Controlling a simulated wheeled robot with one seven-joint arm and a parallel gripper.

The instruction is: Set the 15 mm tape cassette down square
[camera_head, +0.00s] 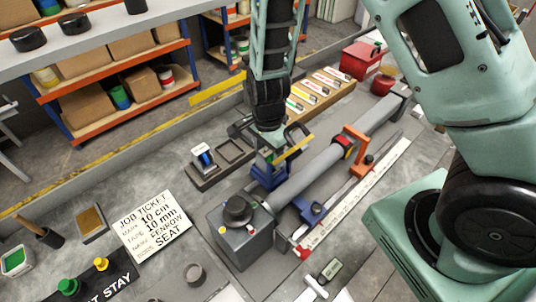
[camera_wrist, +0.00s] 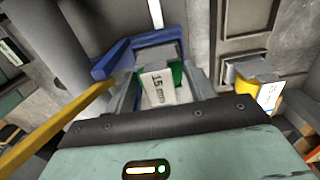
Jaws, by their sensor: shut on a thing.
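The 15 mm tape cassette (camera_wrist: 158,88) shows in the wrist view, with a white label reading "15 mm" and green at its sides. My gripper (camera_wrist: 161,82) is shut on it, one finger on each side. A blue holder (camera_wrist: 108,66) with a raised wall lies just beyond the cassette. Whether the cassette touches it I cannot tell. In the head view my gripper (camera_head: 270,143) is low over the blue holder (camera_head: 268,174), beside a yellow lever (camera_head: 294,148). The cassette is mostly hidden there.
A dark two-slot tray (camera_head: 232,152) stands to the left, with another cassette (camera_head: 202,157) in one slot and the other slot empty. A grey tube (camera_head: 315,170) runs diagonally to the right. An orange clamp (camera_head: 358,146) stands by it. A job ticket (camera_head: 155,226) lies at front left.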

